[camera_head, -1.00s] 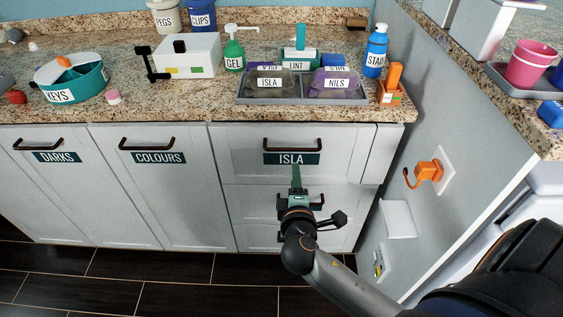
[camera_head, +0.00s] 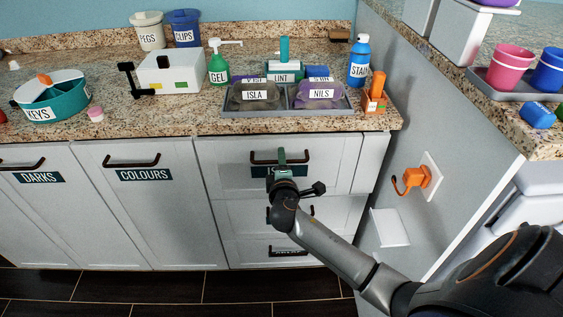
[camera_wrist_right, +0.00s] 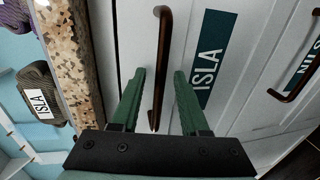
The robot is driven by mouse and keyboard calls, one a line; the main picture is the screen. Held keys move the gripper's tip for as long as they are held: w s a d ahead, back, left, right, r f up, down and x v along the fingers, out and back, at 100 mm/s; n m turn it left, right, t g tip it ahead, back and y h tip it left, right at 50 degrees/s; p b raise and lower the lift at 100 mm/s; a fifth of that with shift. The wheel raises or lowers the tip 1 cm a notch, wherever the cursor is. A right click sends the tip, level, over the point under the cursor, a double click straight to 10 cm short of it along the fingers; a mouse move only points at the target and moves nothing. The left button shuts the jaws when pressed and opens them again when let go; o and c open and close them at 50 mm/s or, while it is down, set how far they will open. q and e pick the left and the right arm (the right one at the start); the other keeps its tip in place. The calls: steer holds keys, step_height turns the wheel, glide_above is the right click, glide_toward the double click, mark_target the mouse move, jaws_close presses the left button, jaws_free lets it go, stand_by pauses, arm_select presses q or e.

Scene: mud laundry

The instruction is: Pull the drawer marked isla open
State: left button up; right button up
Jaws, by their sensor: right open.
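The drawer marked ISLA (camera_head: 220,161) is the top drawer under the counter and looks shut, flush with the front. Its dark bar handle (camera_head: 301,161) runs across above the label, which my right gripper (camera_head: 281,154) mostly hides in the head view. In the right wrist view, the ISLA label (camera_wrist_right: 209,60) is readable beside the handle (camera_wrist_right: 163,50). My right gripper (camera_wrist_right: 160,74) is open, with one green finger on each side of the bar. I cannot tell whether either finger touches it. My left gripper is not in view.
More drawers with handles (camera_head: 288,251) lie below; the wrist view shows a second label (camera_wrist_right: 305,62). Doors marked DARKS (camera_head: 40,177) and COLOURS (camera_head: 144,174) are to the left. An orange plug (camera_head: 416,178) sticks out from the side panel on the right. The counter (camera_head: 160,119) overhangs above.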

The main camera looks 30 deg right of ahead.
steer(key=shift+c, duration=0.4)
jaws_close()
stand_by(1.0)
